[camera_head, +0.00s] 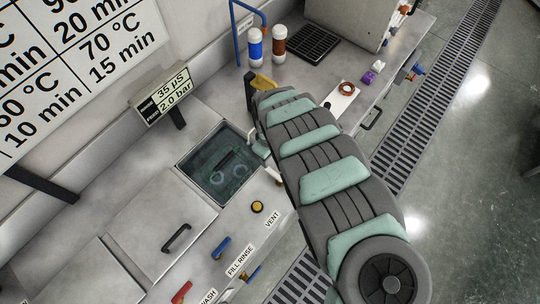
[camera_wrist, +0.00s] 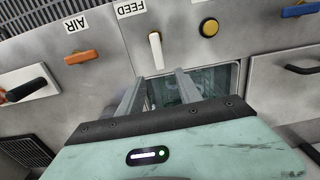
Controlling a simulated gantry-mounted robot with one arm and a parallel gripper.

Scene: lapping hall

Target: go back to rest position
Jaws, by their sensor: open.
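My gripper (camera_wrist: 160,80) shows in the wrist view as two grey fingers spread apart, with nothing visible between them. The fingers point toward an open tank (camera_wrist: 235,80), which overlaps them in this view; I cannot tell how high above it they are. In the head view my arm reaches from the lower right to the upper middle, and its end is mostly hidden behind its links. The tank (camera_head: 189,160) shows left of the arm, with clear liquid and ring-like shapes inside.
A white FEED lever (camera_wrist: 156,50), a yellow button (camera_wrist: 209,28) and an orange AIR lever (camera_wrist: 82,57) sit on the panel near the gripper. Blue (camera_head: 255,48) and brown (camera_head: 279,40) cylinders stand at the back. A display (camera_head: 162,96) rises behind the tank. Open floor (camera_head: 470,180) lies right.

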